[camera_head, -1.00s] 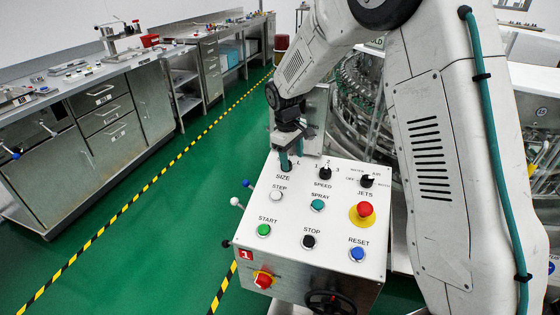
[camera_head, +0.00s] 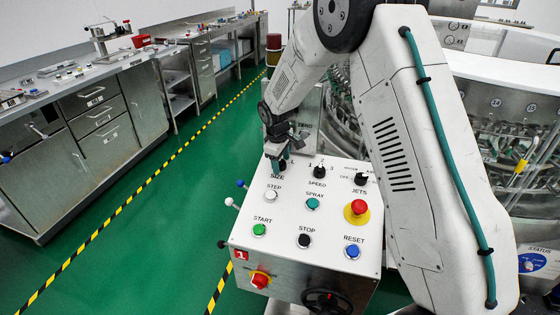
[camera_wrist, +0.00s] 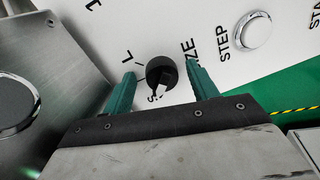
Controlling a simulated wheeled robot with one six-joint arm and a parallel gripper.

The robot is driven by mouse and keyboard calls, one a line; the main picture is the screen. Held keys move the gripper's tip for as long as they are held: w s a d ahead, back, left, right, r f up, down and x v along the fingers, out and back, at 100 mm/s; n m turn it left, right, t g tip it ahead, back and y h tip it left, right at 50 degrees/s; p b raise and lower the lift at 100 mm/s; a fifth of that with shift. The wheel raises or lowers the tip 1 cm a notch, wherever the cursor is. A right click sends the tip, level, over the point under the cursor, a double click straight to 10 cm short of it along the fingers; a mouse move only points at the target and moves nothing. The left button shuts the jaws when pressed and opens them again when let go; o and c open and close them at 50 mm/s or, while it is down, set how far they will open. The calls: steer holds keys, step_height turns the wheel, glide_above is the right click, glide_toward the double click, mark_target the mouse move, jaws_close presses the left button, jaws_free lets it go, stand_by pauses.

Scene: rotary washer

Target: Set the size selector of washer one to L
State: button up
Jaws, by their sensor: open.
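The size selector is a round black knob (camera_wrist: 161,72) on the white panel of washer one (camera_head: 328,217). In the wrist view it sits between my two teal fingers, near their tips, with gaps on both sides. A pale mark on its lower side seems to point toward the S. The L (camera_wrist: 128,57) is to its upper left. My gripper (camera_head: 281,160) is open and over the panel's far left corner in the head view. There it hides most of the selector and its letters.
The speed knob (camera_head: 319,172) and jets knob (camera_head: 361,179) stand right of the selector. The step button (camera_head: 271,195) is just in front of it. A red emergency button (camera_head: 357,207) is on the panel's right. Green floor lies open to the left.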

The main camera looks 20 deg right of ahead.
steer(key=shift+a, duration=0.1)
steer(key=c, duration=1)
steer(key=shift+m, duration=0.3)
steer(key=m, duration=0.3)
steer(key=shift+m, duration=0.3)
steer(key=m, duration=0.4)
steer(key=shift+y, duration=0.4)
steer(key=m, duration=0.4)
steer(key=shift+m+t, duration=0.4)
steer(key=m, duration=0.4)
steer(key=shift+a+r+m, duration=0.1)
steer(key=shift+a+m, duration=0.05)
steer(key=shift+m, duration=0.15)
steer(key=shift+t, duration=0.3)
